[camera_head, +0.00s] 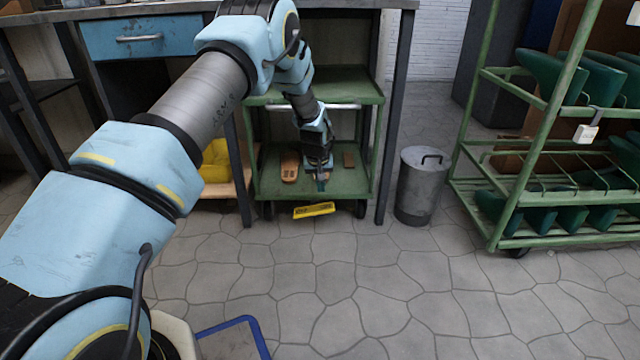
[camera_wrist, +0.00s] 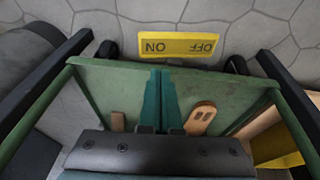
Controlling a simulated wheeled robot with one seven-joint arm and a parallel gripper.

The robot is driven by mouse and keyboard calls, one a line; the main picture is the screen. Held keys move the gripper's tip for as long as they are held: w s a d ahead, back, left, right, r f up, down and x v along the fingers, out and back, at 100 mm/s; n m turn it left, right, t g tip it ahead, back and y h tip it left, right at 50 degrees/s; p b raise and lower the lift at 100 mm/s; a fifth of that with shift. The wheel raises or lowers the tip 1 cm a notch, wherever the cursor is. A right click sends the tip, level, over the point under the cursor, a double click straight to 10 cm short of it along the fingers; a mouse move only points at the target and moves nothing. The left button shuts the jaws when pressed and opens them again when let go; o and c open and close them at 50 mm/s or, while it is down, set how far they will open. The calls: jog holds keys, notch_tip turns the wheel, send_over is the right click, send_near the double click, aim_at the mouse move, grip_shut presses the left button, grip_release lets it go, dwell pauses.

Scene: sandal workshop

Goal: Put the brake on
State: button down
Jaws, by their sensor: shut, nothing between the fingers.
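The green cart (camera_head: 373,130) stands under the bench. Its yellow brake pedal (camera_head: 313,210) sticks out low at the front, between the wheels. In the wrist view the pedal (camera_wrist: 168,45) appears upside down, with ON at picture left and OFF at picture right. In the head view its left end looks slightly lower; whether the brake is on is unclear. My gripper (camera_head: 320,184) is shut and empty, reaching down at the front of the cart's lower shelf. In the wrist view its fingertips (camera_wrist: 160,72) appear near the shelf's front edge, with a visible gap to the pedal.
A brown sole (camera_head: 290,165) and a small brown block (camera_head: 348,159) lie on the lower shelf. A bench leg and a grey bin (camera_head: 422,190) stand right of the cart. A green rack (camera_head: 505,215) is farther right. A yellow container (camera_head: 215,165) is left. The front floor is clear.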

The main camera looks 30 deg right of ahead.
aim_at(330, 206)
jog(key=b+x, duration=0.1)
jog(key=x, duration=0.1)
jog(key=b+x, duration=0.1)
jog(key=x, duration=0.1)
jog(key=s+b+x, duration=0.1)
jog(key=x, duration=0.1)
jog(key=shift+f, duration=0.4)
jog(key=shift+s+d, duration=0.1)
jog(key=shift+s+d+f+y+p, duration=0.2)
jog(key=shift+d+y+p, duration=0.1)
jog(key=shift+y, duration=0.1)
jog(key=y, duration=0.1)
jog(key=d+f+t+y, duration=0.1)
jog(key=shift+s+f+m+t+y+b, duration=0.15)
jog(key=shift+m+t+y+b, duration=0.15)
jog(key=shift+d+f, duration=0.15)
